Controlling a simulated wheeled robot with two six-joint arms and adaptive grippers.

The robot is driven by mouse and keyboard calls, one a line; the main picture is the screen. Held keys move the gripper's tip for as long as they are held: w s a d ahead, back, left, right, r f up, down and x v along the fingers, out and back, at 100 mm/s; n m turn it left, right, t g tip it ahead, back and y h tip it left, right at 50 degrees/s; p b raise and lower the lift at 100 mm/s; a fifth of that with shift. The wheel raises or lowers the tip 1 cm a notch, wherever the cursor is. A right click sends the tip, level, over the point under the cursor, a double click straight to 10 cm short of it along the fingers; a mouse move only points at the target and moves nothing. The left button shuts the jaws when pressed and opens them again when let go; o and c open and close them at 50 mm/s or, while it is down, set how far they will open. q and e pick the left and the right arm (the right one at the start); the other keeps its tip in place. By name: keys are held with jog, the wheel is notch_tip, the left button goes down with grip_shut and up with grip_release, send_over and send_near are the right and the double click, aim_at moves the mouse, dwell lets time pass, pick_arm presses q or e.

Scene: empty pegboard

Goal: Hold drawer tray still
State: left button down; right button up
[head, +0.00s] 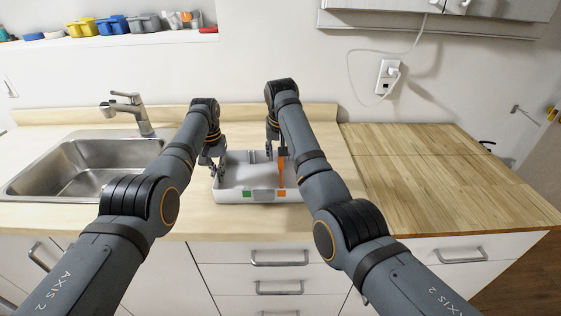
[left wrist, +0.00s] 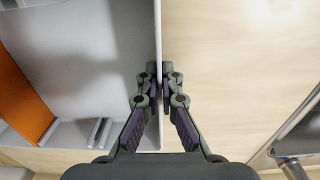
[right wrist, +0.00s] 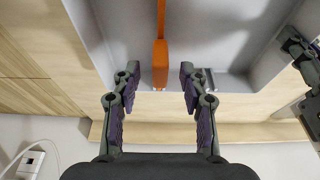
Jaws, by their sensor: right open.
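The drawer tray (head: 230,196) is a white-grey open box on the counter, with a green and an orange patch on its front wall. My left gripper (left wrist: 165,72) is closed with its fingertips on either side of the tray's thin side wall (left wrist: 157,30). An upright orange divider (head: 282,171) stands inside the tray near its right part; it also shows in the left wrist view (left wrist: 20,85).
A steel sink (head: 85,165) with a faucet (head: 130,108) lies to the left. A wooden counter section (head: 430,175) to the right is clear. A wall socket (head: 388,77) with a white cord is behind. Small slotted pieces (left wrist: 98,132) sit at the tray's end.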

aim_at(281, 164)
jog(key=x, duration=0.6)
jog(key=shift+f, duration=0.15)
grip_shut()
jog(key=c, duration=0.6)
grip_release()
jog(key=shift+c, duration=0.2)
grip_shut()
jog(key=shift+r, duration=4.05)
pick_arm(q)
jog(key=c, duration=1.4)
grip_release()
jog(key=shift+c, duration=0.2)
